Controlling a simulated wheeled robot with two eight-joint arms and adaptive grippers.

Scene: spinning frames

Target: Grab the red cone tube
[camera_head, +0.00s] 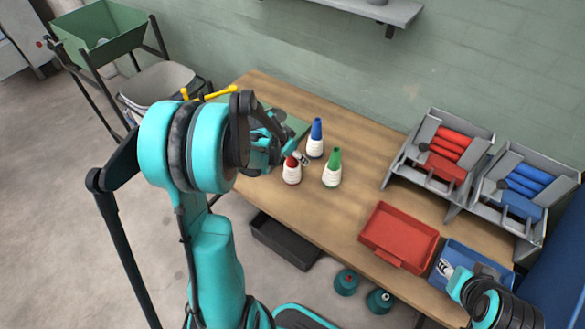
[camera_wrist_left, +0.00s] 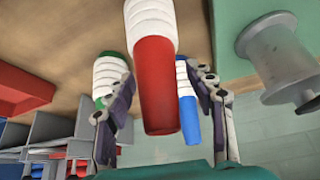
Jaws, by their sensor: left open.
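The red cone tube (camera_head: 291,170), wound with white thread, stands on the wooden table beside a blue cone tube (camera_head: 316,138) and a green cone tube (camera_head: 332,167). My left gripper (camera_head: 298,158) is close at its top. In the left wrist view the red cone tube (camera_wrist_left: 156,85) lies between the two spread fingers of the left gripper (camera_wrist_left: 160,88), with gaps on both sides. The blue (camera_wrist_left: 189,110) and green (camera_wrist_left: 108,80) ones show behind the fingers. My right gripper (camera_head: 446,268) hangs over the blue tray at lower right; its fingers are too small to judge.
A red tray (camera_head: 398,235) and a blue tray (camera_head: 492,265) are at the table's front right. Two grey racks (camera_head: 405,160) with red and blue tubes stand behind them. A dark bin (camera_head: 283,241) and two spools (camera_head: 346,282) are below the front edge.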

